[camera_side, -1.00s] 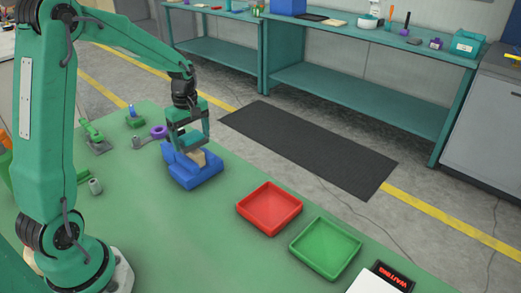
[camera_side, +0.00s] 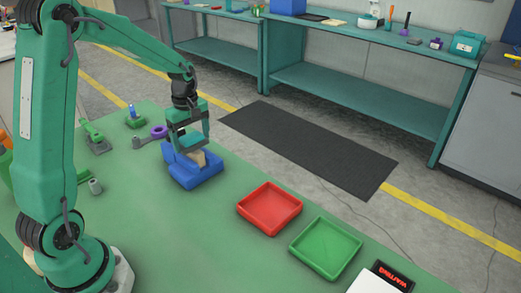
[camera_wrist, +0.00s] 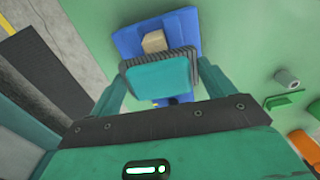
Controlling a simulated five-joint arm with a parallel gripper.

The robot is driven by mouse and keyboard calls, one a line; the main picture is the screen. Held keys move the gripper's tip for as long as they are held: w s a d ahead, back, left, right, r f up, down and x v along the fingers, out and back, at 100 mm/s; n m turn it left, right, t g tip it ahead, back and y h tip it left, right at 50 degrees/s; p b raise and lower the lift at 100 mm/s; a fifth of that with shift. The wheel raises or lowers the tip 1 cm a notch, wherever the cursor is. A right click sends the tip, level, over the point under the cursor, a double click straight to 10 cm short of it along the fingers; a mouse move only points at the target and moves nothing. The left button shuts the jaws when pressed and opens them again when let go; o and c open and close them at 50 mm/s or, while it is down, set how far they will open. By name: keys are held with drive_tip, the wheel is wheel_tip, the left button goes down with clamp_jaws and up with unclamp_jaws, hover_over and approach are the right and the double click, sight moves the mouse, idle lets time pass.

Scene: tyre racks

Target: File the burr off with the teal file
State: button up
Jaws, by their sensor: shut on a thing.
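My gripper (camera_side: 188,147) is over the blue holder (camera_side: 198,181) on the green table in the side view. It is shut on the teal file (camera_wrist: 160,76), a wide block with a dark ridged edge, which shows between the fingers in the wrist view. A tan block (camera_side: 199,159) sits in the blue holder. It also shows in the wrist view (camera_wrist: 153,41), just beyond the file's edge. The file is at or just above the block; I cannot tell whether they touch. The burr is too small to make out.
A red tray (camera_side: 270,228) and a green tray (camera_side: 345,262) stand to the right of the holder. A purple ring (camera_side: 159,132) and small green fixtures lie behind it at left. A lit display (camera_side: 391,276) is at the front right. The table in front of the holder is clear.

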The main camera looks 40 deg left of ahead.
drive_tip(key=shift+f, duration=0.7)
idle(3.2)
drive_tip(key=shift+a, duration=0.2)
drive_tip(key=shift+a+r, duration=0.1)
drive_tip(key=shift+a, duration=0.3)
drive_tip(key=shift+d, duration=1.2)
drive_tip(key=shift+a, duration=0.1)
drive_tip(key=shift+a, duration=1.1)
